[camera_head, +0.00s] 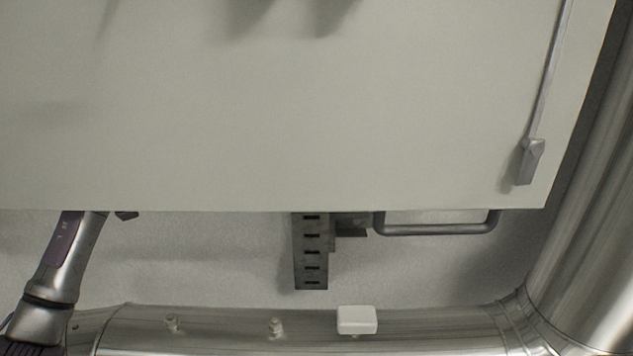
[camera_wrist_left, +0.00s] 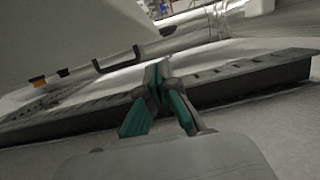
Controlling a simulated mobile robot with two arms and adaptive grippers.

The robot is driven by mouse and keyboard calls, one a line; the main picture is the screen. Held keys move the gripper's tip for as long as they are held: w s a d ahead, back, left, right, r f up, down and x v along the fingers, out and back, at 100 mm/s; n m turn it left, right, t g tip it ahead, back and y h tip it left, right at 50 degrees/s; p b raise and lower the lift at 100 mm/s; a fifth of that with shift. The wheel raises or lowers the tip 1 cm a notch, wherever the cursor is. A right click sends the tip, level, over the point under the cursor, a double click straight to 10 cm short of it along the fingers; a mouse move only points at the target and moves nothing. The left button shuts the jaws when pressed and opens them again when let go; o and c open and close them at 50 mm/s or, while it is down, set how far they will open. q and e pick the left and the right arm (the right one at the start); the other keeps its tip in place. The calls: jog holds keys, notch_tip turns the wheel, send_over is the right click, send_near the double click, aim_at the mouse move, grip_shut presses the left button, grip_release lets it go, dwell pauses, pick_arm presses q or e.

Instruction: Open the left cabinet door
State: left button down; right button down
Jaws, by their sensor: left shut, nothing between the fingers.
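A large pale panel (camera_head: 300,120) with a grey lever handle (camera_head: 530,160) on a long rod fills most of the head view. I cannot tell for sure whether it is the left cabinet door. My left arm (camera_head: 65,262) comes in from the left and passes under the panel's lower edge, so its gripper is hidden there. In the left wrist view my left gripper (camera_wrist_left: 158,84) has its teal-padded fingers closed together with nothing between them, in front of a dark slotted rail (camera_wrist_left: 240,82). My right gripper is not in view.
A slotted metal bracket (camera_head: 310,255) and a grey bar handle (camera_head: 436,230) show below the panel. A shiny pipe (camera_head: 220,325) with a white block (camera_head: 357,319) runs along the bottom. A thick pipe (camera_head: 590,220) stands at the right. A pale body with a dark handle (camera_wrist_left: 118,58) is upper left in the wrist view.

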pick_arm(q)
jog(key=p+x, duration=0.6)
jog(key=x, duration=0.7)
jog(key=shift+d, duration=0.4)
jog(key=shift+f, duration=0.15)
